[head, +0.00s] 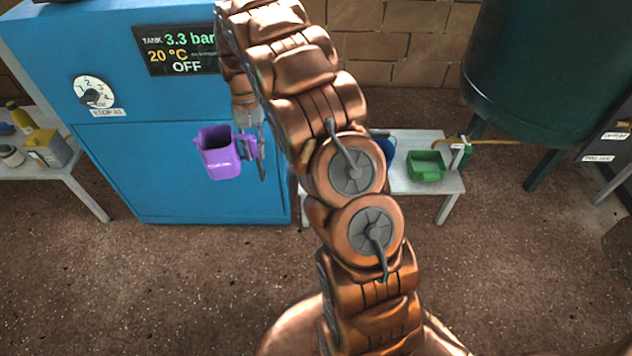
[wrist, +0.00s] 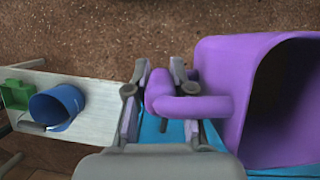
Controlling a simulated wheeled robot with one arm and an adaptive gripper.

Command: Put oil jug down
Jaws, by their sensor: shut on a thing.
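The oil jug (head: 220,154) is purple and open-topped, and it hangs in the air in front of the blue cabinet in the head view. In the wrist view the jug (wrist: 222,85) fills the right side, with its dark opening facing right. My gripper (wrist: 159,85) is shut on the jug's handle (wrist: 190,105), which sits between the two fingers. In the head view my gripper (head: 256,152) is at the right of the jug, partly hidden by my arm.
A blue cabinet (head: 180,180) with a dial and a display stands behind the jug. A low white bench (head: 440,183) at right holds a green tray (head: 426,166) and a blue container (wrist: 57,106). Another bench (head: 70,172) at left holds bottles. The brown floor (head: 170,290) in front is clear.

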